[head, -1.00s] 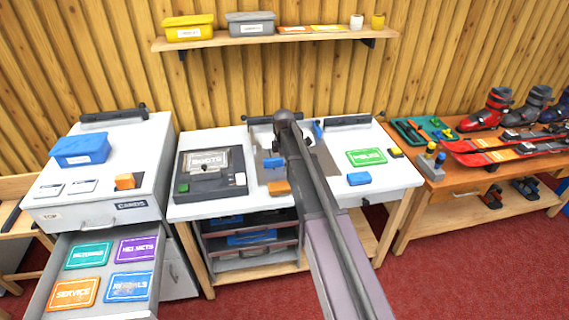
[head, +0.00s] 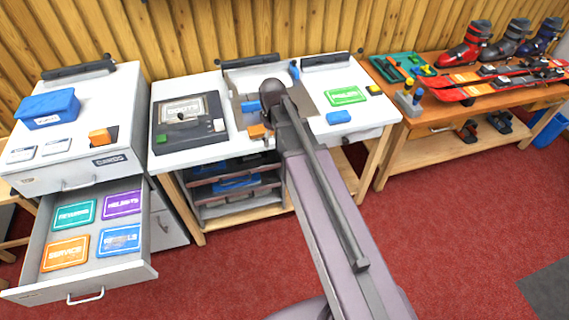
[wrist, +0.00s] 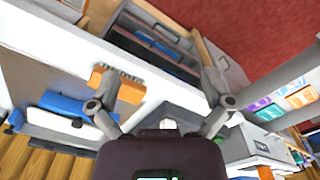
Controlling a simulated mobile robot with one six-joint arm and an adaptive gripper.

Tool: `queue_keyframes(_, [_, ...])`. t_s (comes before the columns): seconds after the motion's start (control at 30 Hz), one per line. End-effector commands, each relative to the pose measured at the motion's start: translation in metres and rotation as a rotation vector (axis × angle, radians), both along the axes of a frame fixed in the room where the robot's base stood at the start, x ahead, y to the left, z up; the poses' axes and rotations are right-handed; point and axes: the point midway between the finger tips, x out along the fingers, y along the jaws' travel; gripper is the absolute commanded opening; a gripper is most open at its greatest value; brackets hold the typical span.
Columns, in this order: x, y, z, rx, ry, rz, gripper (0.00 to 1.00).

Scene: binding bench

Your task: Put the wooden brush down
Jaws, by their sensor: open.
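The wooden brush (head: 258,131) is an orange-brown block on the white bench top near its front edge, right of the black press-like device. In the wrist view the brush (wrist: 120,88) shows short bristles along one side and lies beside the left finger, partly behind it. I cannot tell whether that finger touches it. My gripper (wrist: 160,75) is open, with its fingers wide apart and nothing between them. In the head view my arm hides the gripper's fingers.
The white bench (head: 200,157) also holds a black device (head: 190,122), a blue block (head: 339,117) and a green card (head: 346,95). An open drawer (head: 100,284) with coloured cards juts out at left. A wooden table (head: 425,116) with skis and boots stands at right.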

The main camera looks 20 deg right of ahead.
Motion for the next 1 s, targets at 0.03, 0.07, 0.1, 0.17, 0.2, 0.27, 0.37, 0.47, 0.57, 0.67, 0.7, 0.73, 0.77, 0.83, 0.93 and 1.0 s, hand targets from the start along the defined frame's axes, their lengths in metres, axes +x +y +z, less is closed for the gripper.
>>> queue_keyframes(0.03, [-0.023,0.000,0.000,0.000,0.000,-0.071,1.00])
queue_keyframes(0.07, [-0.032,0.000,0.000,0.000,0.000,-0.118,1.00])
queue_keyframes(0.1, [-0.043,0.000,0.000,0.000,0.000,-0.181,1.00])
queue_keyframes(0.17, [-0.060,-0.001,0.000,0.000,0.000,-0.273,1.00])
queue_keyframes(0.2, [-0.071,-0.001,0.000,0.000,0.000,-0.331,1.00])
queue_keyframes(0.27, [-0.084,-0.001,0.000,-0.001,0.001,-0.411,1.00])
queue_keyframes(0.37, [-0.103,-0.001,0.000,-0.001,0.000,-0.521,1.00])
queue_keyframes(0.47, [-0.114,-0.001,0.000,-0.001,0.000,-0.597,1.00])
queue_keyframes(0.57, [-0.119,-0.001,0.000,-0.001,0.000,-0.636,1.00])
queue_keyframes(0.67, [-0.119,-0.001,0.000,-0.001,0.000,-0.649,1.00])
queue_keyframes(0.7, [-0.119,-0.001,0.000,-0.001,0.000,-0.650,1.00])
queue_keyframes(0.73, [-0.119,-0.001,0.000,-0.001,0.000,-0.650,1.00])
queue_keyframes(0.77, [-0.119,-0.001,0.000,-0.001,0.000,-0.649,1.00])
queue_keyframes(0.83, [-0.119,-0.001,0.000,-0.001,0.000,-0.648,1.00])
queue_keyframes(0.93, [-0.119,-0.001,0.000,-0.001,0.000,-0.648,1.00])
queue_keyframes(1.0, [-0.119,-0.001,0.000,-0.001,0.000,-0.647,1.00])
